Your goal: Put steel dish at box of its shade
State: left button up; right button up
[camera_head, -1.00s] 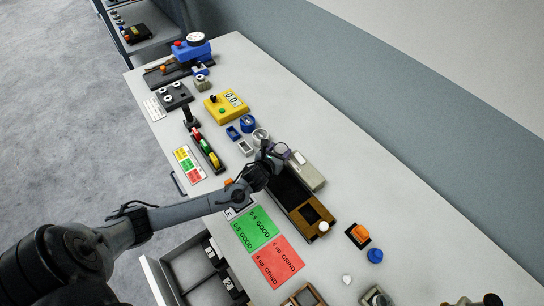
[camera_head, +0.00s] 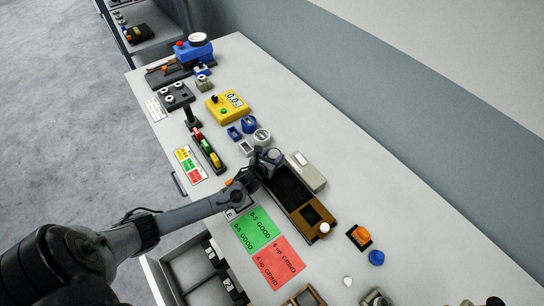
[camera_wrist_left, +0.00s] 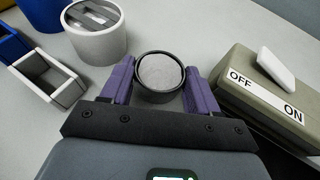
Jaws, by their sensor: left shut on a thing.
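A round dish (camera_wrist_left: 160,75) with a dark rim and a grey inside sits between the purple fingers of my left gripper (camera_wrist_left: 160,86), which is shut on it. In the head view my left gripper (camera_head: 270,157) is over the table, just below the small boxes. I cannot tell how high the dish is held. A light grey open box (camera_wrist_left: 48,80) stands left of the dish in the wrist view; it also shows in the head view (camera_head: 246,147). A blue open box (camera_head: 234,132) stands beside it. My right gripper is not in view.
A light grey round pot (camera_wrist_left: 95,28) with grey pieces inside and a blue round pot (camera_head: 249,123) stand by the boxes. An OFF/ON unit (camera_wrist_left: 265,95) is close on the right. A dark tray with a brown end (camera_head: 310,216) lies below the gripper.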

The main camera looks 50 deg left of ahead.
pick_arm(q)
jog(key=shift+f, duration=0.1)
jog(key=o, duration=0.9)
